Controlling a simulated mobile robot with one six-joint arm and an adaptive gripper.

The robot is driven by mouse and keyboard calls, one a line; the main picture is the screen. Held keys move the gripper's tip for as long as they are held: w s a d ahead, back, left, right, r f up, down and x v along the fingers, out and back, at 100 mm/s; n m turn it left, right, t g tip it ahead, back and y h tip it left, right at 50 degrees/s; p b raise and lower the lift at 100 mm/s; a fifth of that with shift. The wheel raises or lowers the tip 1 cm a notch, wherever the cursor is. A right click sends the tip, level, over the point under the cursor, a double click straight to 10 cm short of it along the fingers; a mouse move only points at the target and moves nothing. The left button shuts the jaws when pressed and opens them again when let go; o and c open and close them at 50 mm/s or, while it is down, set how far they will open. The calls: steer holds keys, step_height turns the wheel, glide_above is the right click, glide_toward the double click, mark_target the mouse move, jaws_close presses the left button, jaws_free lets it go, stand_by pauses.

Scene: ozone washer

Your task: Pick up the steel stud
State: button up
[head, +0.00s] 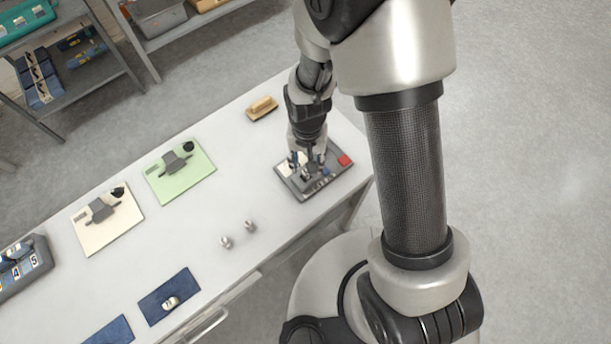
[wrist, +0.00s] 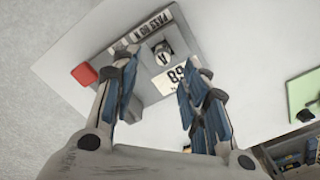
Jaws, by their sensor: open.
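Two small silver pieces, which look like steel studs, stand on the white table: one (head: 226,242) and, close by to its right, another (head: 249,227). A third small light piece (head: 170,303) sits on a dark blue mat; I cannot tell if it is a stud. My gripper (head: 308,166) is away from these, low over a grey test fixture (head: 285,182) at the table's right end. In the wrist view my gripper (wrist: 161,68) is open, its blue-padded fingers on either side of the fixture's labelled middle. No stud can be made out clearly between them.
The fixture has a red button (head: 345,160). A green board (head: 199,161) and a cream board (head: 130,213) carry dark grey holders. A wooden-topped brush (head: 262,107) lies at the far edge. A lettered rack (head: 30,272) stands far left. The middle of the table is mostly clear.

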mark_target(306, 172)
steer(key=f+b, duration=0.1)
steer(key=f, duration=0.4)
steer(key=shift+s+a+f+b, duration=0.2)
steer(key=shift+f+b, duration=0.1)
steer(key=shift+b, duration=0.1)
steer(key=shift+r, duration=0.1)
jaws_close()
